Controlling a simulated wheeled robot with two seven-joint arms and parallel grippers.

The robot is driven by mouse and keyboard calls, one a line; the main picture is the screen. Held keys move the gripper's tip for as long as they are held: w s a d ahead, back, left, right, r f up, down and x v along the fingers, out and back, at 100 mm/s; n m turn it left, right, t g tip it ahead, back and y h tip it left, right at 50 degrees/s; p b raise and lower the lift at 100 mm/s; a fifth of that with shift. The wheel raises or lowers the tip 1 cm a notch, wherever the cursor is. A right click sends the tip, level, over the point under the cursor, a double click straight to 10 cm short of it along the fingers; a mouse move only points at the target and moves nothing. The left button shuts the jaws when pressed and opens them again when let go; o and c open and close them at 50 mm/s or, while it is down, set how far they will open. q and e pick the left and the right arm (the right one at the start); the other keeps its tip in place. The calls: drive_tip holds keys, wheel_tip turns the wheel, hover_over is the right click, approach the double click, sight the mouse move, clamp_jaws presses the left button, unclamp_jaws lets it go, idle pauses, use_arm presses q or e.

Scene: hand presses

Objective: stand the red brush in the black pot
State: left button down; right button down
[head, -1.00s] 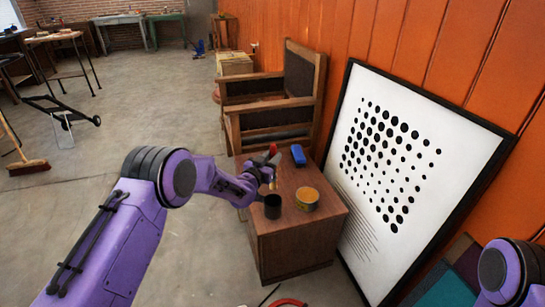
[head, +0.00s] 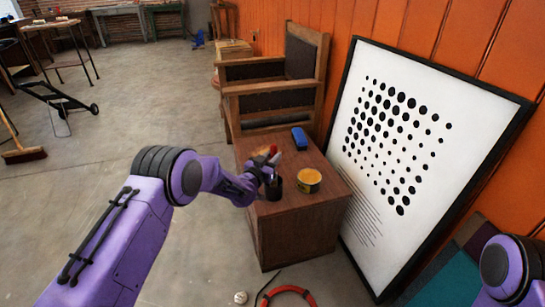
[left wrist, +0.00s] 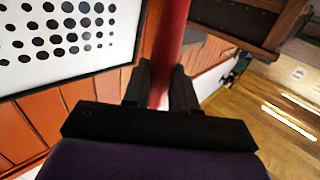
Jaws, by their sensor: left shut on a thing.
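The red brush (head: 273,150) is held upright in my left gripper (head: 267,171), above the wooden cabinet. In the left wrist view its red handle (left wrist: 171,35) stands between the two dark fingers (left wrist: 160,88), which are shut on it. The black pot (head: 274,190) stands on the cabinet top, just below the gripper. The brush's lower end is at or over the pot's mouth, but the gripper partly hides it, so I cannot tell whether it is inside. My right gripper is out of view; only part of my right arm shows at the right edge.
On the wooden cabinet (head: 297,240) a yellow-topped tin (head: 309,181) stands right of the pot, and a blue object (head: 299,138) lies at the back. An armchair (head: 277,85) stands behind, and a framed dotted panel (head: 400,150) leans at the right.

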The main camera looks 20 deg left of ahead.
use_arm(q)
drive_tip(key=shift+f, duration=0.55)
drive_tip(key=c, duration=0.8)
unclamp_jaws()
drive_tip(key=s, duration=0.3)
drive_tip(key=s+a, duration=0.1)
drive_tip(key=s, duration=0.3)
drive_tip(key=s+a+p, duration=0.1)
drive_tip(key=s, duration=0.2)
drive_tip(key=shift+s+r, duration=0.15)
